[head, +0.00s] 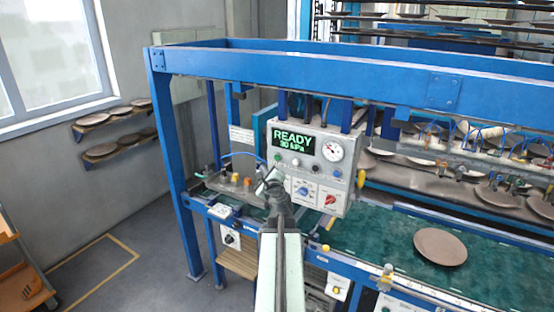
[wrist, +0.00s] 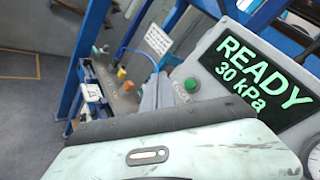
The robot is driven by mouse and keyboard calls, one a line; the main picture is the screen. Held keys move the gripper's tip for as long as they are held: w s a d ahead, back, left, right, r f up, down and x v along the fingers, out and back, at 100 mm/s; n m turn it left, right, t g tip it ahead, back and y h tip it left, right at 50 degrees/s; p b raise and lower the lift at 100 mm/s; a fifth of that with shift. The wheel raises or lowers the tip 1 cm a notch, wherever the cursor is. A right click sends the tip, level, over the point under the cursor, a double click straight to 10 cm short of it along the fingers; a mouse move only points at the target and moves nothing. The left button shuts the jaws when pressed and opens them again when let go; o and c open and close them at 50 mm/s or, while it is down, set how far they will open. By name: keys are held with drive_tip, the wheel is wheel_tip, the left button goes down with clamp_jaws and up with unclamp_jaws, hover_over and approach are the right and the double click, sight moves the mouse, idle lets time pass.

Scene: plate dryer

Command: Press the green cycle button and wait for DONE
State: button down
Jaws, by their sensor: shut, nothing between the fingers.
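The grey control panel (head: 338,172) hangs on the blue machine frame. Its display (head: 293,142) reads READY and 30 kPa in green; the same display fills the right of the wrist view (wrist: 262,80). The green cycle button (head: 278,158) is at the panel's left, below the display. It shows larger in the wrist view (wrist: 192,85), with a label beside it partly covered. My gripper (head: 265,175) is shut and empty in front of the panel's left edge. In the wrist view its fingertips (wrist: 157,88) appear just left of the green button; contact cannot be told.
Other knobs, a gauge (head: 332,149) and a red switch (head: 330,199) share the panel. A fixture with coloured knobs (head: 235,181) stands left of it. A brown plate (head: 440,246) lies on the green belt at right. Blue beams (head: 300,66) cross above.

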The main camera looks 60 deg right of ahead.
sight(274, 162)
drive_tip(key=d, duration=0.7)
idle(1.8)
drive_tip(key=shift+d, duration=0.35)
